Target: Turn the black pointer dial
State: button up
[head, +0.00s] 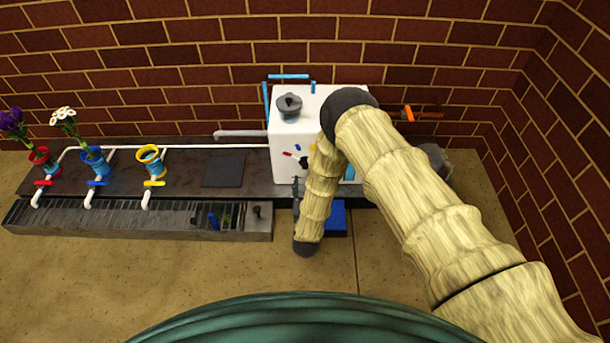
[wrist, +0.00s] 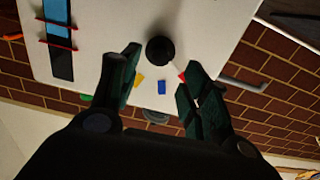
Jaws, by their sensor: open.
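The black pointer dial (wrist: 160,50) is a round black knob on the white front of the box (head: 292,128). In the head view the dial (head: 304,161) is partly hidden by my arm. My gripper (wrist: 158,75) is open and empty, its fingers on either side below the dial, apart from it. In the head view my arm hides the fingertips.
A blue gauge strip (wrist: 58,40) with red bands is on the panel. At left are red (head: 42,160), blue (head: 93,160) and yellow (head: 150,158) vases; the first two hold flowers. A grated trough (head: 120,215) runs in front. An orange valve handle (head: 408,113) is at right.

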jog(key=s, duration=0.4)
jog(key=shift+s, duration=0.3)
dwell(0.3)
jog(key=s+d+f+g, duration=0.3)
jog(key=s+d+g, duration=0.2)
jog(key=s+d, duration=0.3)
jog(key=s+d+f+g, duration=0.3)
jog(key=s+d+g, duration=0.2)
jog(key=s+d, duration=0.35)
jog(key=s+d+r+g, duration=0.3)
jog(key=s+g, duration=0.1)
jog(key=s, duration=0.7)
jog(key=s+d+r+g, duration=0.3)
jog(key=s+g, duration=0.1)
jog(key=s, duration=0.8)
notch_tip(320, 180, up, 31)
jog(key=p, duration=3.1)
jog(key=shift+s+m, duration=0.2)
jog(key=shift+m, duration=0.1)
